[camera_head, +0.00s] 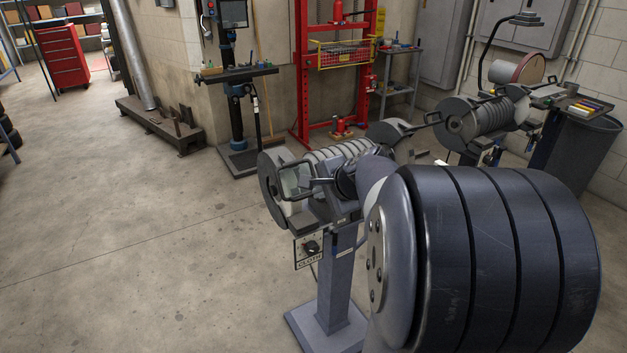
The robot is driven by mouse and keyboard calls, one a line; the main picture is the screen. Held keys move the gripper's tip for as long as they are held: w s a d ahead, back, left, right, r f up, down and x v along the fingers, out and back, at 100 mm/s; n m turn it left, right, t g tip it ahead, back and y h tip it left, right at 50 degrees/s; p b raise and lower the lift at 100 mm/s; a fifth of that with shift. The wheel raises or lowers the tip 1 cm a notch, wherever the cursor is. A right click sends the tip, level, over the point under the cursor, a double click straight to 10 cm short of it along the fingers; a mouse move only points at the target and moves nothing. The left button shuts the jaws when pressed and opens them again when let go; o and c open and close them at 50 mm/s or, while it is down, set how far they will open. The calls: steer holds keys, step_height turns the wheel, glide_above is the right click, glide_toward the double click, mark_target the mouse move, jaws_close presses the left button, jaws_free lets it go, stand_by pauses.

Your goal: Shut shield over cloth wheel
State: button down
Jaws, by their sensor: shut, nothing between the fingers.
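A grey pedestal machine with a ribbed motor (343,152) stands at the middle, with a switch plate marked CLOTH (309,251) on its post. At its left end is a round wheel guard (270,186); the cloth wheel inside is mostly hidden. A clear shield (296,179) in a dark frame hangs at an angle in front of that guard. My gripper (317,184) appears as a small dark shape just right of the shield, shut and empty. I cannot tell whether it touches the frame. My arm hides part of the machine's right side.
My own large dark arm link fills the lower right. A second ribbed grinder (484,117) stands behind, near a grey bin (582,146). A red press (336,60) and a drill stand (240,115) are at the back. The floor on the left is clear.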

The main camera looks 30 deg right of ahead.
mark_target(307, 196)
steer(key=shift+x, duration=2.65)
steer(key=f+b, duration=0.1)
steer(key=b, duration=0.3)
steer(key=shift+w+t, duration=0.15)
steer(key=shift+t, duration=0.15)
steer(key=shift+a+r, duration=0.1)
